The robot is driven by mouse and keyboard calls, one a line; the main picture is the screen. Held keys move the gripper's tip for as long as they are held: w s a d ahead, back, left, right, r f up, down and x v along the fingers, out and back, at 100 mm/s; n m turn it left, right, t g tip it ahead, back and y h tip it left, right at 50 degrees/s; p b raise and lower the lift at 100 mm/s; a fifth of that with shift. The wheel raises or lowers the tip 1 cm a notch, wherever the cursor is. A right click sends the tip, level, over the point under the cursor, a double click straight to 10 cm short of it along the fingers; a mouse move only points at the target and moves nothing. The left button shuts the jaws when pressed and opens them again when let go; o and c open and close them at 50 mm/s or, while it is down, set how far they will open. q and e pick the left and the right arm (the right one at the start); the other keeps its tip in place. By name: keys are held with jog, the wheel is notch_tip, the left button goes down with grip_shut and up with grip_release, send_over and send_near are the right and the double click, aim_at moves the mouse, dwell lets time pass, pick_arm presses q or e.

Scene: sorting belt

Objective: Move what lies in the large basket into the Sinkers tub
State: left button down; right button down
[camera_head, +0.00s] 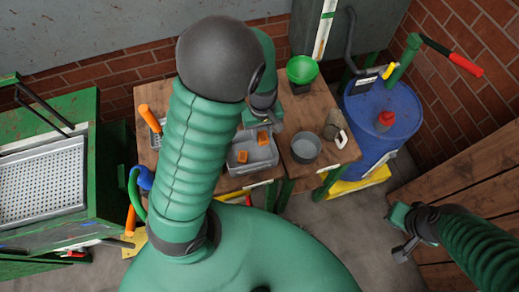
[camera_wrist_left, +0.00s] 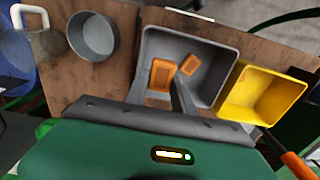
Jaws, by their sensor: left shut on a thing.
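A grey rectangular tub (camera_head: 266,166) stands on the wooden table and also shows in the left wrist view (camera_wrist_left: 225,50). One orange block (camera_head: 242,156) lies inside it, also in the wrist view (camera_wrist_left: 190,65). My left gripper (camera_head: 264,128) is over this tub, shut on another orange block (camera_wrist_left: 161,75), between its grey fingers. A yellow tub (camera_wrist_left: 268,92) stands beside the grey tub in the wrist view; its visible inside looks empty. No label is readable, so I cannot tell which is the Sinkers tub. A large perforated metal basket (camera_head: 40,190) at the left looks empty. My right gripper (camera_head: 401,234) is at the right, away from the table.
A round grey pot (camera_head: 305,147) stands right of the grey tub. A blue drum (camera_head: 380,115) stands beyond. My left arm hides part of the table.

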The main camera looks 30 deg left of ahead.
pick_arm(q)
jog(key=f, duration=0.5)
jog(key=a+f, duration=0.1)
jog(key=f, duration=0.2)
jog(key=shift+w, duration=0.15)
jog(key=shift+d, duration=0.15)
jog(key=shift+d+f+b, duration=0.2)
jog(key=shift+b, duration=0.1)
jog(key=shift+f, duration=0.25)
jog(key=shift+a+f, duration=0.1)
jog(key=c, duration=1.3)
grip_release()
jog(key=shift+a, duration=0.1)
jog(key=shift+c, duration=0.2)
pick_arm(e)
jog(key=shift+s+a+f, duration=0.1)
jog(key=shift+a+f, duration=0.3)
jog(key=shift+f, duration=0.2)
